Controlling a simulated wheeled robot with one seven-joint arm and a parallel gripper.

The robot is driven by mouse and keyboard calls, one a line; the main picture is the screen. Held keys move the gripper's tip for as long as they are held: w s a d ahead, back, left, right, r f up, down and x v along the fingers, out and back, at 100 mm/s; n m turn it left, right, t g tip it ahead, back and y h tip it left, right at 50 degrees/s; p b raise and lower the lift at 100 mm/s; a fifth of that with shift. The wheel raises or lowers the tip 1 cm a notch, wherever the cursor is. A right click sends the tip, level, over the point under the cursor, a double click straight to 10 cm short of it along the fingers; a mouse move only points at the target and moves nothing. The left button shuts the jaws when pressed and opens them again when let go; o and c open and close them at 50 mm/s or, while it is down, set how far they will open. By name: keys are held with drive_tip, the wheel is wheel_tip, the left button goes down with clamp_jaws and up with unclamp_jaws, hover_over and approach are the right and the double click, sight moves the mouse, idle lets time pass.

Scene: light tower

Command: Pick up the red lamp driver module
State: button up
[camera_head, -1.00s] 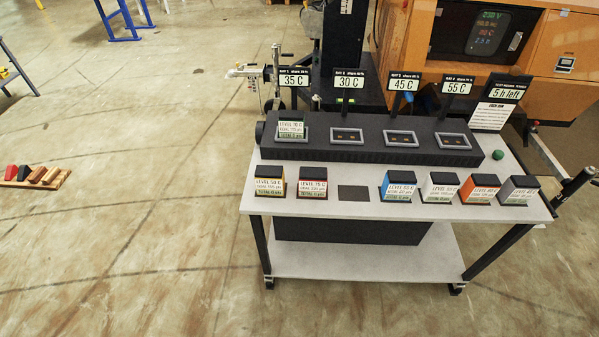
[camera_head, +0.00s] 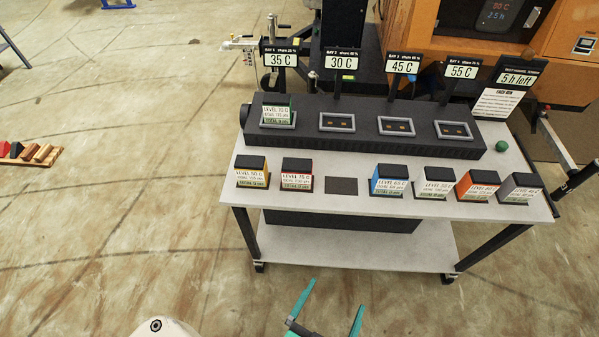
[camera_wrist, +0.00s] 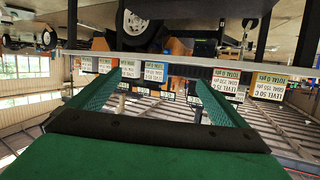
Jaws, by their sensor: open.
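The red lamp driver module (camera_head: 297,174) has a dark top, a white "LEVEL 75 C" label and thin red edges. It stands second from the left in the front row on the grey cart top (camera_head: 330,208). In the wrist view, which is upside down, the red module (camera_wrist: 226,82) shows right of centre, beyond my fingers. My gripper (camera_head: 336,296) is open and empty at the bottom of the head view, in front of the cart and apart from the module. Its two green fingers also show in the wrist view (camera_wrist: 158,77).
A yellow module (camera_head: 252,173) stands left of the red one, and an empty dark pad (camera_head: 341,186) lies to its right. Blue, white, orange and grey modules stand farther right. Behind is a black bay block (camera_head: 360,140) with one module seated at left. Signs rise behind it.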

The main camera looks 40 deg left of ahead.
drive_tip(key=w+a+n+g+y, duration=0.1)
drive_tip(key=w+a+n+y, duration=0.15)
drive_tip(key=w+a, duration=0.95)
drive_tip(key=n+g+y, duration=0.2)
drive_tip(key=n+y, duration=0.1)
approach(297, 173)
drive_tip(key=x, duration=1.1)
drive_tip(key=shift+f+x, duration=0.2)
drive_tip(key=shift+x, duration=2.75)
drive_tip(key=shift+s, duration=0.1)
drive_tip(key=shift+r, duration=0.1)
drive_tip(key=c, duration=1.6)
